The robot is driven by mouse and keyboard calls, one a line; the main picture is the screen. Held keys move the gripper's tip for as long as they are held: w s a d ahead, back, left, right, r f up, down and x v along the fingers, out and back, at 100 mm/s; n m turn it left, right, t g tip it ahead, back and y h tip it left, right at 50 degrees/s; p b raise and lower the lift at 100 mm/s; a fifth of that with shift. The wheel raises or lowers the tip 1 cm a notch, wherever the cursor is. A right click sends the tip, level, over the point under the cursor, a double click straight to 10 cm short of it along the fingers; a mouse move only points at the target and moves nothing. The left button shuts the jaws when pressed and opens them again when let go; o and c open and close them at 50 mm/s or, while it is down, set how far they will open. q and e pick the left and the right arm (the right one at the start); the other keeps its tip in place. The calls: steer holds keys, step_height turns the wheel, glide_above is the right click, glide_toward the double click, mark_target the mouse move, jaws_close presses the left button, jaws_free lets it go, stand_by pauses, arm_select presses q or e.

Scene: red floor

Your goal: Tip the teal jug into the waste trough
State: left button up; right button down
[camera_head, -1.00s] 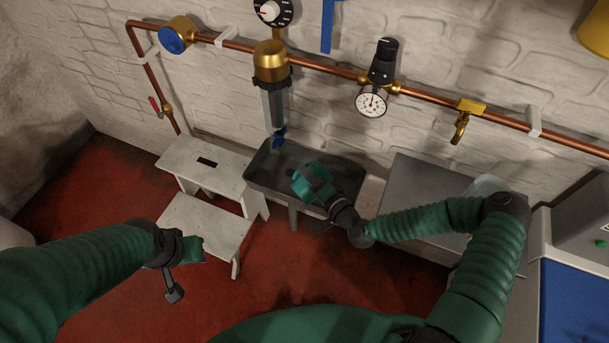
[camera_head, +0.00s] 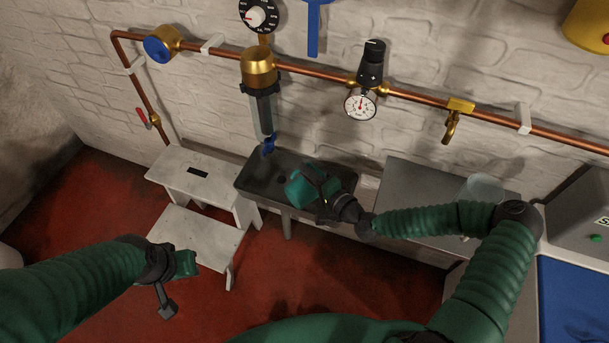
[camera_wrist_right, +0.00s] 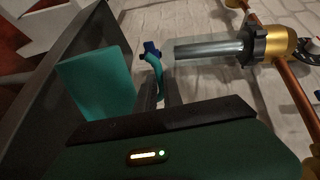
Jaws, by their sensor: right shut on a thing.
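The teal jug (camera_head: 302,188) is over the dark grey waste trough (camera_head: 252,184) by the wall and looks tilted. I cannot make out its mouth or any contents. My right gripper (camera_head: 328,196) is shut on the jug from its right side. In the right wrist view the jug's flat teal side (camera_wrist_right: 98,85) shows beside the trough's dark wall (camera_wrist_right: 62,62), with a curved teal piece, apparently its handle (camera_wrist_right: 158,78), near the fingers. My left gripper (camera_head: 172,278) hangs at the left, away from the jug; its jaws are unclear.
A white step stool (camera_head: 195,236) stands left of the trough. A filter with a blue tap (camera_head: 268,146) hangs over the trough's back left. A copper pipe (camera_head: 320,74) with a gauge (camera_head: 360,105) runs along the wall. A grey counter (camera_head: 410,185) with a clear vessel (camera_head: 483,188) is at the right.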

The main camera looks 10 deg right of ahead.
steer(key=shift+w+d+r+m+b, duration=0.25)
steer(key=shift+d+m, duration=0.1)
steer(key=shift+d, duration=0.1)
steer(key=shift+w+d+r+m+b, duration=0.15)
steer(key=shift+d+m+b, duration=0.05)
steer(key=shift+d+m, duration=0.2)
steer(key=shift+w+d+r+m+y+b, duration=0.15)
steer(key=shift+w+d+m+b, duration=0.1)
steer(key=shift+d+m+b, duration=0.25)
steer(key=shift+w+d+r+m+y+b, duration=0.1)
steer(key=shift+w+d+m+y+b, duration=0.1)
steer(key=shift+w+d+m+b, duration=0.3)
steer(key=shift+w+d+r+m+y+b, duration=0.15)
steer(key=shift+d+m+b, duration=0.1)
steer(key=shift+d+b, duration=0.4)
steer(key=shift+s, duration=0.1)
steer(key=shift+d, duration=0.1)
stand_by(1.2)
